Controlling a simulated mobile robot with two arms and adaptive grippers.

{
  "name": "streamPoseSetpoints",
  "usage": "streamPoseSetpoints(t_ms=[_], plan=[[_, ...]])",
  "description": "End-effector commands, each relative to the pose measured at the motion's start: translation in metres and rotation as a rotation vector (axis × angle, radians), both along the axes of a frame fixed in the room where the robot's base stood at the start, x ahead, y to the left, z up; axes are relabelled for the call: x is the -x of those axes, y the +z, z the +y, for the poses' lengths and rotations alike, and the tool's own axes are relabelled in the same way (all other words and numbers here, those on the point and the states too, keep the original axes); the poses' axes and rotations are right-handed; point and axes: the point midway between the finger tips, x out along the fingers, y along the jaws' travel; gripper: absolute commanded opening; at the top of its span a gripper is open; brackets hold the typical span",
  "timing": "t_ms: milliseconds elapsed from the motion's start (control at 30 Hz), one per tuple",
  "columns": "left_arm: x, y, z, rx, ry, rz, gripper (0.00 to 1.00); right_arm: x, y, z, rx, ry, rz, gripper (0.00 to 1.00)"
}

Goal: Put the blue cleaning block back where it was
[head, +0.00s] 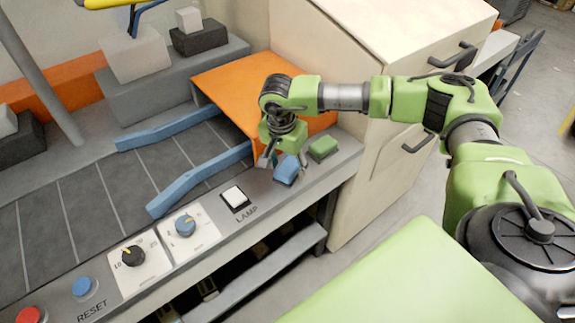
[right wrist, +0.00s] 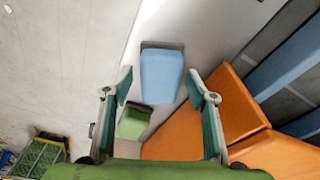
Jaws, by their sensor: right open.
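The blue cleaning block (head: 287,171) rests on the grey control ledge (head: 262,196), to the right of the white lamp switch. In the right wrist view the blue block (right wrist: 161,76) lies ahead of the fingers, about midway between them, with a dark strip along its far edge. My right gripper (head: 282,160) points down over the block and is open, with nothing held. In the right wrist view its two fingers (right wrist: 161,88) stand wide apart. I cannot tell whether a finger touches the block. My left gripper is not in view.
A green block (head: 323,147) sits on the ledge just right of the blue one. The lamp switch (head: 235,197) and knobs (head: 185,225) are to the left. An orange panel (head: 240,85) and blue guide rails (head: 200,180) lie behind. A cream cabinet (head: 375,60) stands at right.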

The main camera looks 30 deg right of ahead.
Motion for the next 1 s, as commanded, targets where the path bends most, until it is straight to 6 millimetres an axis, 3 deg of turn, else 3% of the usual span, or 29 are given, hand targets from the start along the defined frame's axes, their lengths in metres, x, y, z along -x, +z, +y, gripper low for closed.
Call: streamPoseSetpoints(t_ms=[67, 167, 600, 800, 1000], plan=[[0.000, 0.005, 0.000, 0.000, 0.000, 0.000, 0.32, 0.000, 0.006, 0.000, 0.000, 0.000, -0.001, 0.52], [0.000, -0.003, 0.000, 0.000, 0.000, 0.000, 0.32, 0.000, 0.015, 0.002, -0.001, 0.001, -0.004, 0.52], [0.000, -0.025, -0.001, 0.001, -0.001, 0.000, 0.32, 0.006, 0.103, 0.015, 0.000, 0.002, -0.004, 0.52], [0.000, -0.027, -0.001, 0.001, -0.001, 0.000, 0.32, 0.008, 0.120, 0.016, 0.000, 0.000, -0.001, 0.52], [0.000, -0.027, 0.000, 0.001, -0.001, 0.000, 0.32, 0.009, 0.122, 0.017, 0.000, 0.001, 0.000, 0.52]])
